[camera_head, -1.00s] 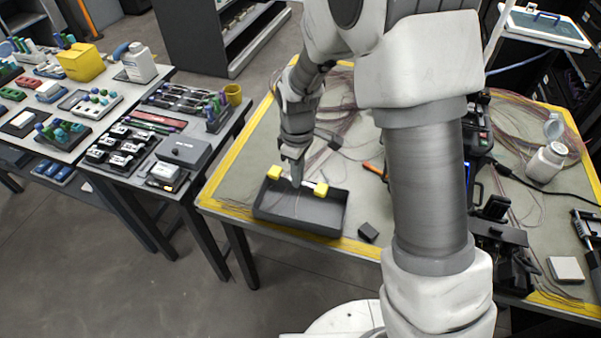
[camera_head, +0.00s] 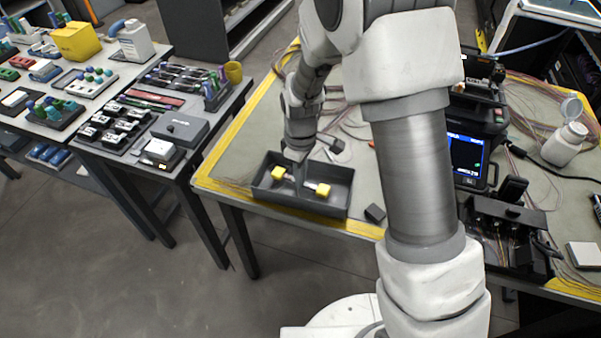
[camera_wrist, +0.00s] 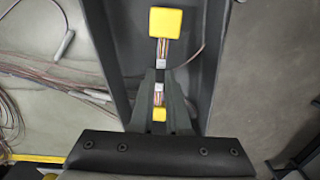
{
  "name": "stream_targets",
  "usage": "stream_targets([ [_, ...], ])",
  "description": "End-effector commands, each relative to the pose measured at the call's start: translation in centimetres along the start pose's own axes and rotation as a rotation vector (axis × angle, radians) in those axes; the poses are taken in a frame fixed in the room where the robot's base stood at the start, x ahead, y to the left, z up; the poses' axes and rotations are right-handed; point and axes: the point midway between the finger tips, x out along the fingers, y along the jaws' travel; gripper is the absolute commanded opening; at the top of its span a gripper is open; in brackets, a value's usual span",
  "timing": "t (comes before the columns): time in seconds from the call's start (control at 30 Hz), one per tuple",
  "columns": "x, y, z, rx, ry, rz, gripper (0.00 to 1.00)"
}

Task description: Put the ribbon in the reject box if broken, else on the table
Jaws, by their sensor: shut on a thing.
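The ribbon (camera_wrist: 162,63) is a short strip of colored fibers with a white section and a yellow block at each end. In the head view its yellow blocks (camera_head: 323,190) show inside the dark grey open box (camera_head: 335,205), which I take as the reject box. My gripper (camera_head: 299,185) reaches down into the box and is shut on the ribbon between the blocks. In the wrist view my gripper (camera_wrist: 159,90) covers the ribbon's middle, so I cannot tell whether it is broken. I cannot tell whether the ribbon touches the box floor.
A small dark block (camera_head: 375,213) sits right of the box. The splicer (camera_head: 470,140) with its lit screen stands further right. Loose fibers (camera_wrist: 45,85) lie on the table beside the box. A white bottle (camera_head: 563,145) is at the far right.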

Motion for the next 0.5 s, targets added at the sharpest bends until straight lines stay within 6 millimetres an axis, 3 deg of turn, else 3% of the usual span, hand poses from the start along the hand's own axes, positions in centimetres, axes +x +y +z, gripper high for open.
stream_targets([
  [0.23, 0.05, 0.01, 0.0, 0.0, 0.0, 0.0, 0.0],
  [0.27, 0.05, 0.01, 0.0, 0.0, 0.0, 0.0, 0.17],
  [0.3, 0.05, 0.01, 0.0, 0.0, 0.0, 0.0, 0.25],
  [0.43, 0.05, 0.01, 0.0, 0.0, 0.0, 0.0, 0.48],
  [0.5, 0.05, 0.01, 0.0, 0.0, 0.0, 0.0, 0.49],
])
